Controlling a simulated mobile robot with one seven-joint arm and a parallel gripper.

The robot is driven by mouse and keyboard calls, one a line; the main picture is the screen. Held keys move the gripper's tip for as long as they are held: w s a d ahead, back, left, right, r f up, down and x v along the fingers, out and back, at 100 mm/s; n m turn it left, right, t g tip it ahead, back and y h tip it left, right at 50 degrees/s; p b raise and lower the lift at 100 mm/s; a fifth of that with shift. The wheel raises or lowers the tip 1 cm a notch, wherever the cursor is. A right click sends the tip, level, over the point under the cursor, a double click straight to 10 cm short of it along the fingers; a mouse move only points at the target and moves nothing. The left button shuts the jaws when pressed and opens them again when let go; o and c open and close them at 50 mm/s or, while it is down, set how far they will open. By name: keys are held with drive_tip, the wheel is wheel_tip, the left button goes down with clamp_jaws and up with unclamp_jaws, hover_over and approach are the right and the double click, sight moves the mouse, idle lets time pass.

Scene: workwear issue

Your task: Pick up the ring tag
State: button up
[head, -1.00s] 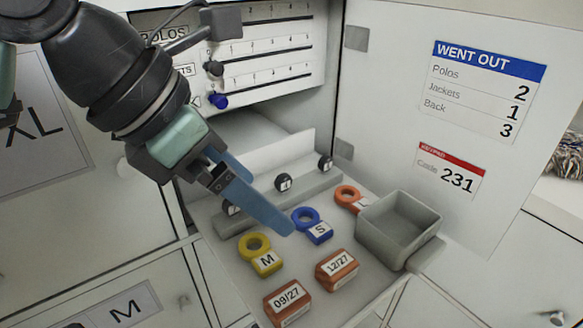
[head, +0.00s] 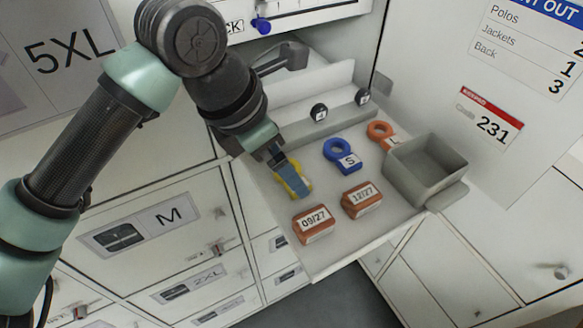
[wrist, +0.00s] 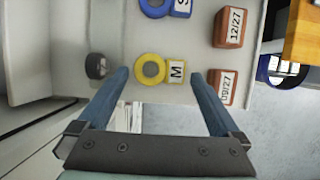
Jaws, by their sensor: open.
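The yellow ring tag marked M (wrist: 151,70) lies flat on the pale shelf. In the wrist view it sits between and just beyond the tips of my open, empty gripper (wrist: 160,78). In the head view my gripper (head: 290,183) hangs over the yellow tag (head: 303,172) and hides most of it. A blue ring tag marked S (head: 342,154) lies to its right, and an orange ring tag marked L (head: 381,133) lies farther right.
Two orange-brown blocks, 09/27 (head: 313,223) and 12/27 (head: 361,199), lie near the shelf's front edge. A grey bin (head: 425,168) stands at the right. Dark round knobs (head: 319,112) line the ledge behind. A dark knob (wrist: 97,66) is close to the left finger.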

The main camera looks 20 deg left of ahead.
drive_tip(key=shift+x, duration=0.9)
drive_tip(key=shift+c, duration=0.2)
drive_tip(key=c, duration=1)
drive_tip(key=shift+o, duration=0.2)
drive_tip(key=shift+r, duration=0.1)
wheel_tip(320, 180, up, 10)
drive_tip(key=b, duration=0.1)
drive_tip(key=shift+b, duration=0.3)
